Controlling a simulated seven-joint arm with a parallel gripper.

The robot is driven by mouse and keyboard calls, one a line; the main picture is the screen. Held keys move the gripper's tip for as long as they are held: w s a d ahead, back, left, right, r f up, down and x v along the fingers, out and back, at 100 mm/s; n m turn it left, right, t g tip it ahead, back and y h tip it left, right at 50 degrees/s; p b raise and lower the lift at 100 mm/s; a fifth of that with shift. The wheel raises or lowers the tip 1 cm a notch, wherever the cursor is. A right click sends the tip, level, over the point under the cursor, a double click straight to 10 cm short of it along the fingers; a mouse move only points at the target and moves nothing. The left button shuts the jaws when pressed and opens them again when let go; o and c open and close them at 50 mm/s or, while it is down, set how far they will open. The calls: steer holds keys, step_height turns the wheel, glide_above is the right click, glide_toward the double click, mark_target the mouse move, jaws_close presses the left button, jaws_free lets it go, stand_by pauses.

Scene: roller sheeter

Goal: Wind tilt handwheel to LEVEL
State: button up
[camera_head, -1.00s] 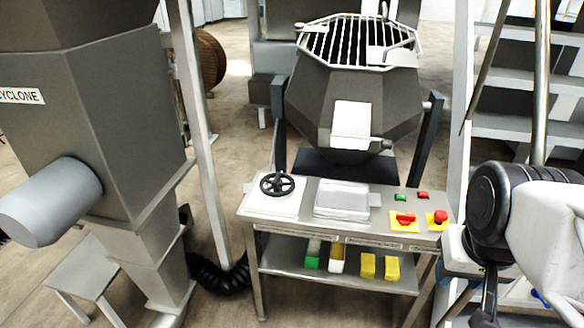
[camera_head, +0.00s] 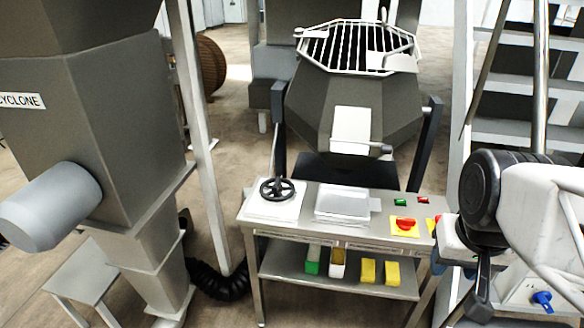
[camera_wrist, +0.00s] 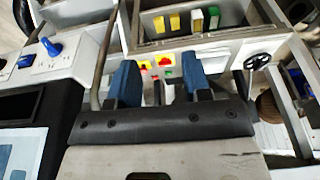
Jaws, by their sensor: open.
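The tilt handwheel (camera_head: 277,189) is a dark spoked wheel lying on a white plate at the left end of the steel control table (camera_head: 262,228). It also shows in the wrist view (camera_wrist: 257,61), to the right of the fingers and apart from them. My gripper (camera_wrist: 160,82) has two blue fingers spread apart with nothing between them. In the head view my arm is at the right edge, beyond the right end of the table, well away from the wheel. The wheel's markings are too small to read.
A grey tilting hopper (camera_head: 360,105) with a grille stands behind the table. The table top carries a silver box (camera_head: 343,203), green and red buttons and a red switch (camera_head: 405,223). A cyclone (camera_head: 115,120) stands left, a ladder (camera_head: 515,105) right. Coloured blocks lie on the lower shelf.

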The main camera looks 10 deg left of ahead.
steer(key=w+a+r, duration=0.1)
steer(key=w+a, duration=0.2)
steer(key=w, duration=0.5)
steer(key=w+a+r, duration=0.1)
steer(key=w+a, duration=0.2)
steer(key=w, duration=0.5)
steer(key=g, duration=0.3)
glide_above(276, 184)
steer(key=f, duration=2)
steer(key=shift+s+d+f, duration=0.1)
steer(key=shift+d+f, duration=0.05)
steer(key=shift+d, duration=0.2)
steer(key=shift+a+f, duration=0.3)
steer(key=shift+a, duration=0.05)
steer(key=shift+f, duration=3.9)
